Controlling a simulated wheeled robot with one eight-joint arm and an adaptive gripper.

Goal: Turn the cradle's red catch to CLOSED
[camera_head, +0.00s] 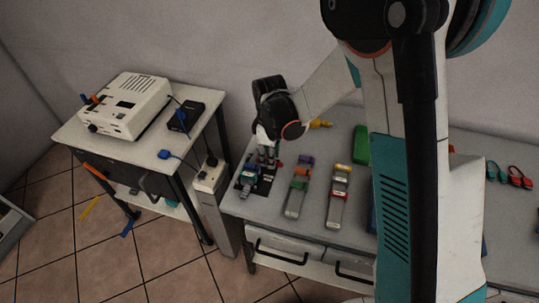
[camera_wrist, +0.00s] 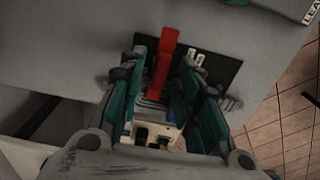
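The cradle's red catch (camera_wrist: 165,48) is a long upright red bar in the wrist view. It runs between the two fingers of my gripper (camera_wrist: 162,68), which are apart, with a gap visible on the bar's sides. I cannot tell whether a finger touches it. The cradle's black base plate (camera_wrist: 222,72) lies behind, with two small white labels (camera_wrist: 195,59) right of the catch; their text is unreadable. My fingers hide part of the cradle.
On the same bench, two grey strips with coloured connectors (camera_head: 298,190) (camera_head: 340,192) lie right of the cradle. A green block (camera_head: 361,145) stands behind. A side table holds a white device (camera_head: 125,105).

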